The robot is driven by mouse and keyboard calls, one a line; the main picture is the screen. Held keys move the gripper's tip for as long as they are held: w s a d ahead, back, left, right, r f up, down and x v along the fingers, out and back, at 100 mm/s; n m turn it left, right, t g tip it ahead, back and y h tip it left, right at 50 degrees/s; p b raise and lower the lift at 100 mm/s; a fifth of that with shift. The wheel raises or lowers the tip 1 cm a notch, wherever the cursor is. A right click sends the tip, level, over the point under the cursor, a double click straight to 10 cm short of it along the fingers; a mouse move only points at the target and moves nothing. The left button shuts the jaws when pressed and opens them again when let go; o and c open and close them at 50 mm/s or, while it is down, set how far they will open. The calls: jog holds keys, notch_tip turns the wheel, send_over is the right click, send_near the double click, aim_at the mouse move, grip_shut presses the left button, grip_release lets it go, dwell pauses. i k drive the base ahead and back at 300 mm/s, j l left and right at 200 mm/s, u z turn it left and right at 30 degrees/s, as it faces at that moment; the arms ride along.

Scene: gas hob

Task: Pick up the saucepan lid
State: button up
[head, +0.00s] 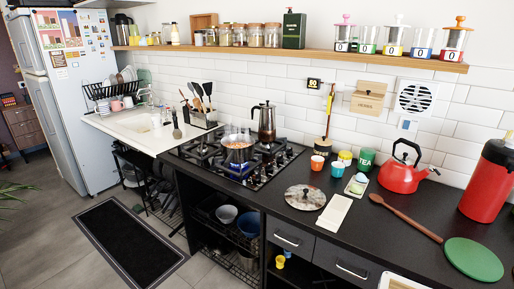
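The saucepan lid (305,199) lies flat on the black worktop, to the right of the hob and close to the worktop's front edge. It is round and greyish, with a dark knob on top. A saucepan (237,154) with orange contents stands uncovered on the front of the gas hob (205,154). My gripper is not in view.
A white board (334,213) lies just right of the lid. Small cups (317,163) stand behind it. A red kettle (400,176), wooden spoon (408,218) and green round mat (473,259) are further right.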

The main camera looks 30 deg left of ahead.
aim_at(303, 197)
jog(key=u, duration=1.65)
